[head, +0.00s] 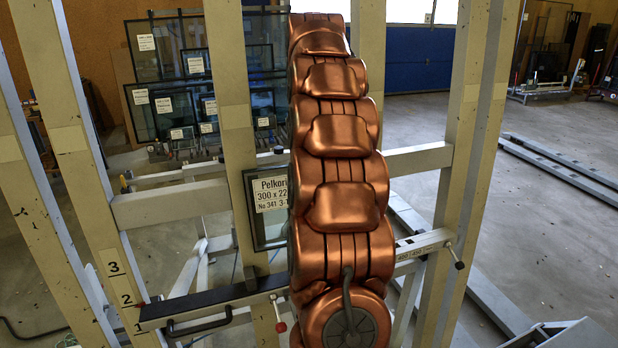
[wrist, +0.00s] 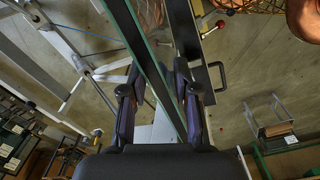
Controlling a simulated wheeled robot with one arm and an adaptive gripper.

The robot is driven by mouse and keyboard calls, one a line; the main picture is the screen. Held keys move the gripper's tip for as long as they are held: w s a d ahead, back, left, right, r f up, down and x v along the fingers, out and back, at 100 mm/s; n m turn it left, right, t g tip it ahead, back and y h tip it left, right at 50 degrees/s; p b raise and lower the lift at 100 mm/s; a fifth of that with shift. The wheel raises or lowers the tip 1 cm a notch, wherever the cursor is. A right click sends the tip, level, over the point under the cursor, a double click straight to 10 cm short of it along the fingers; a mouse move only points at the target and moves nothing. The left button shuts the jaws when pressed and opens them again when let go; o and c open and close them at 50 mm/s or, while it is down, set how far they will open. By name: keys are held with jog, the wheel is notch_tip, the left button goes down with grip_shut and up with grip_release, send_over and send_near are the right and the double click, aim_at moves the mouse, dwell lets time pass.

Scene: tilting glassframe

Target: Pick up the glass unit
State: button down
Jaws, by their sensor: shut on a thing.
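The glass unit (head: 270,193) is a small dark-edged pane with a white label reading "Pelkon" and "300 x 22". In the head view it is upright at the middle of the tilting frame, its right part hidden behind my copper arm. Its lower edge shows above the frame's black ledge (head: 215,302); I cannot tell if it touches anything there. In the wrist view the pane (wrist: 150,62) appears nearly edge-on as a greenish strip. My gripper (wrist: 158,78) is shut on it, one finger on each side. The gripper is hidden in the head view.
Cream posts (head: 235,130) of the tilting frame stand left and right of my arm, with crossbars (head: 170,205) between them. Behind is a rack of several labelled panes (head: 160,100). Grey rails (head: 565,165) lie on the floor at the right, with open floor around them.

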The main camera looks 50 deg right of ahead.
notch_tip(320, 180, up, 2)
jog(key=shift+w+r, duration=0.1)
jog(key=shift+r, duration=0.15)
notch_tip(320, 180, up, 6)
jog(key=p, duration=0.6)
jog(key=shift+r, duration=0.1)
dwell(1.2)
